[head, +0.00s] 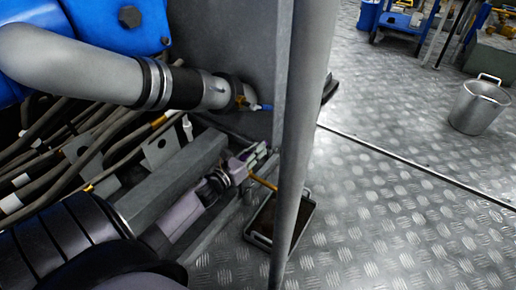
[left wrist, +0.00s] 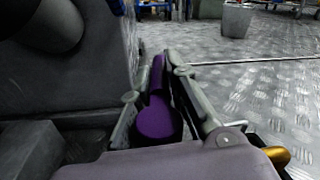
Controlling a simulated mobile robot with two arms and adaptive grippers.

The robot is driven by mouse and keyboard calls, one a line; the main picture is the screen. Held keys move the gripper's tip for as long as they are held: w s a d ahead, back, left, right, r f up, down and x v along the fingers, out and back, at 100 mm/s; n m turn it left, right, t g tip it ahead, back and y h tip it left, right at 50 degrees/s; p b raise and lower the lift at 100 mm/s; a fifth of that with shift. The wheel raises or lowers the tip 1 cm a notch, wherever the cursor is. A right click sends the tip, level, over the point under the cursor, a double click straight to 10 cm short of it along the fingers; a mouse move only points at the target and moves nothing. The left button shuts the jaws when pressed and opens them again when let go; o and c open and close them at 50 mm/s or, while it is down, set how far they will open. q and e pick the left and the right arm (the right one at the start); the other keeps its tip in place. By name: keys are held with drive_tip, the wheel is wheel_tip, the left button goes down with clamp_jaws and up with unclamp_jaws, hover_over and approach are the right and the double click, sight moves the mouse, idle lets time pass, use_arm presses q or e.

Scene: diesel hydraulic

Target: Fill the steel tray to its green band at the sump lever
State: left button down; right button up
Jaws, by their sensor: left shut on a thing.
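My left gripper (head: 256,156) reaches in from the lower left, low beside the grey machine wall. In the left wrist view its two fingers (left wrist: 160,85) are closed on a purple lever (left wrist: 158,118). In the head view the fingers mostly hide the lever. A steel tray (head: 308,209) with handles stands on the floor just beyond and below the gripper, partly behind a grey post. Its inside looks dark; I cannot make out the green band or the level. A thin yellow spout or stream (head: 262,182) runs from near the gripper toward the tray. My right gripper is not in view.
The grey post (head: 300,110) crosses in front of the tray. A thick pipe (head: 75,65), a blue housing (head: 120,20) and several hoses crowd the left. A metal bucket (head: 478,108) stands at the right on open chequer-plate floor (head: 400,190).

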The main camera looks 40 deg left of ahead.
use_arm(q)
drive_tip(key=shift+a+n+y, duration=0.3)
drive_tip(key=shift+n+y, duration=0.4)
drive_tip(key=shift+y, duration=0.3)
drive_tip(key=c, duration=1.6)
unclamp_jaws()
drive_tip(key=shift+o, duration=0.2)
drive_tip(key=shift+s, duration=0.15)
drive_tip(key=s, duration=1.1)
drive_tip(key=shift+s+d, duration=0.35)
drive_tip(key=shift+d, duration=0.05)
drive_tip(key=shift+f, duration=0.1)
